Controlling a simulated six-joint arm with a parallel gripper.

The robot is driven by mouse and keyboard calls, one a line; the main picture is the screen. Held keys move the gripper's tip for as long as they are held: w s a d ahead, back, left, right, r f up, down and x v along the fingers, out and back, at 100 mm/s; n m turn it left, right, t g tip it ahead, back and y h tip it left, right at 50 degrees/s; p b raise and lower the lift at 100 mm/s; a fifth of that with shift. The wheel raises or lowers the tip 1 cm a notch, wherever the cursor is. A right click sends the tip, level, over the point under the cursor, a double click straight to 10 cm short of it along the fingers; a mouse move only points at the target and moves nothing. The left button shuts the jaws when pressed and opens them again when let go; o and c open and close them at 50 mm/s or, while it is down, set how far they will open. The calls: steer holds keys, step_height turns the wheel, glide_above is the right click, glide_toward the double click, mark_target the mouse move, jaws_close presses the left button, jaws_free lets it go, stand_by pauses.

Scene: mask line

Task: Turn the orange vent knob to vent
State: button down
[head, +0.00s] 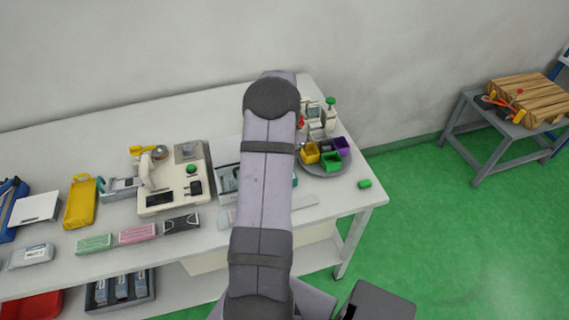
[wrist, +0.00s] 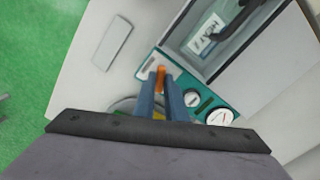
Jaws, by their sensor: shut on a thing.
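The orange vent knob (wrist: 161,77) sits on a teal-edged panel (wrist: 238,117) in the wrist view. My gripper (wrist: 160,71) is at the knob, its two blue-grey fingers shut on it, one on each side. Two round white gauges, one nearer (wrist: 192,98) and one farther right (wrist: 219,118), are on the same panel. The knob's pointer and any markings around it are too small or covered to read. In the head view my own arm covers the gripper and the knob.
An open grey chamber (wrist: 190,37) with a labelled packet (wrist: 207,36) adjoins the panel. A round grey tray (head: 342,168) with yellow, green and purple bins stands right of my arm. A cream machine (head: 180,180) stands left.

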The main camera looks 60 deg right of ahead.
steer(key=n+b, duration=0.1)
steer(key=n, duration=0.5)
steer(key=shift+n, duration=0.3)
steer(key=n, duration=0.5)
steer(key=shift+r+n+b, duration=0.1)
steer(key=shift+n+b, duration=0.2)
steer(key=c, duration=1.8)
jaws_free()
steer(key=shift+r+b, duration=1.2)
steer(key=shift+r, duration=2.5)
steer(key=shift+w, duration=0.1)
